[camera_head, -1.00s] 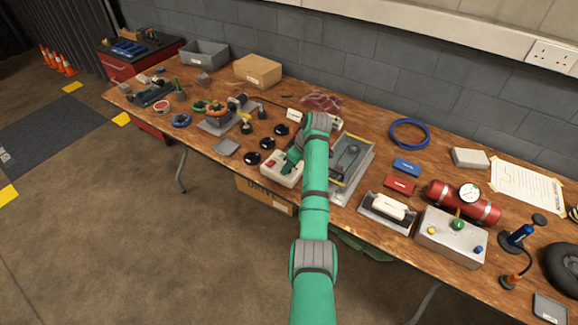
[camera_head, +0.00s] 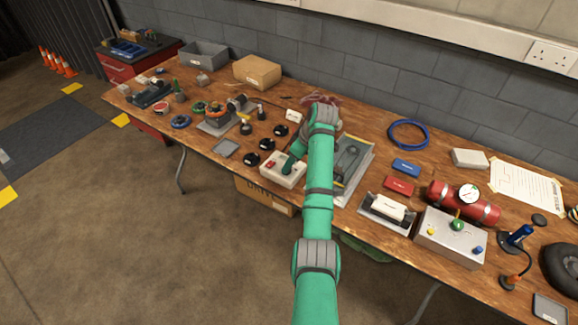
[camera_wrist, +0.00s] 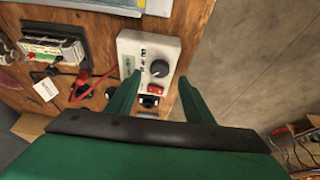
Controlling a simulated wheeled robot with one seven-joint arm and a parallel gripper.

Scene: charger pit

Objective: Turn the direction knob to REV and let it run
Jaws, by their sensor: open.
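A cream control box (camera_head: 272,172) sits near the front edge of the bench. In the wrist view the box (camera_wrist: 130,48) carries a dark grey round knob (camera_wrist: 159,68), with a red rocker switch (camera_wrist: 156,89) beside it. The red switch also shows in the head view (camera_head: 271,164). My green gripper (camera_wrist: 159,80) is open, with one finger on each side of the knob and nothing held. I cannot tell whether the fingers touch the knob. In the head view my gripper (camera_head: 289,164) hides the knob. The labels and the knob's pointing direction are too small to read.
Several black round parts (camera_head: 266,144) lie left of the box. A grey housing on a tray (camera_head: 348,160) stands close on its right. Farther right are a white block in a holder (camera_head: 388,208) and a grey button box (camera_head: 448,245). The bench edge is just in front.

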